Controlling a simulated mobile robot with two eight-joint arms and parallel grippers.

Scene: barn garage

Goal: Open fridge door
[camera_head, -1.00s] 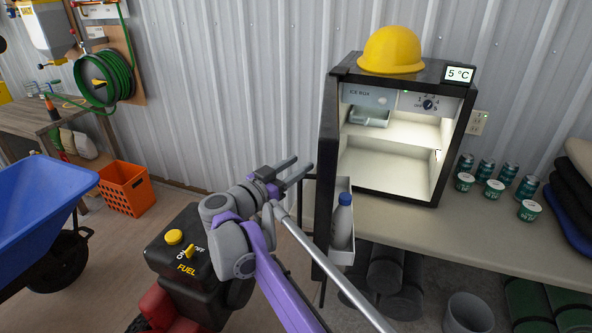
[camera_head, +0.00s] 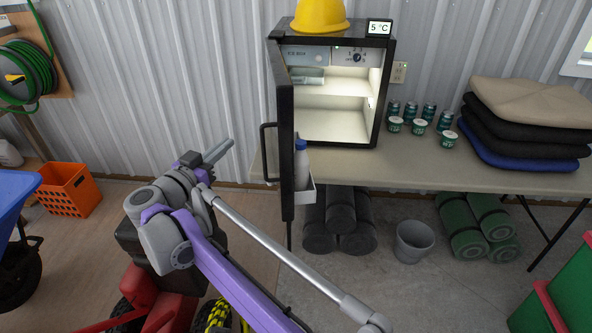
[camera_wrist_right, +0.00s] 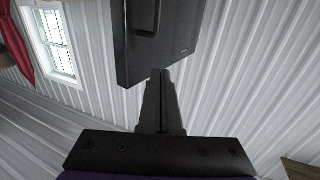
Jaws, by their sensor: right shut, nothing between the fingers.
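The small black fridge (camera_head: 387,95) stands on the table with its lit white interior facing me. Its door (camera_head: 284,130) stands wide open, swung out toward me on the left side. The door's dark bar handle (camera_head: 264,155) is on the door's left face. A bottle (camera_head: 301,165) sits in the door's inner shelf. My right gripper (camera_head: 227,147) is shut and empty, left of the handle and apart from it. In the right wrist view the shut fingers (camera_wrist_right: 161,78) point toward a dark panel, apparently the door (camera_wrist_right: 155,40). My left gripper is not in view.
A yellow hard hat (camera_head: 320,15) is on the fridge. Several cans (camera_head: 411,112) and folded cloths (camera_head: 525,120) lie on the table (camera_head: 430,172). Below are dark rolls (camera_head: 340,220) and a grey bucket (camera_head: 413,240). A red machine (camera_head: 170,290) stands under my right arm.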

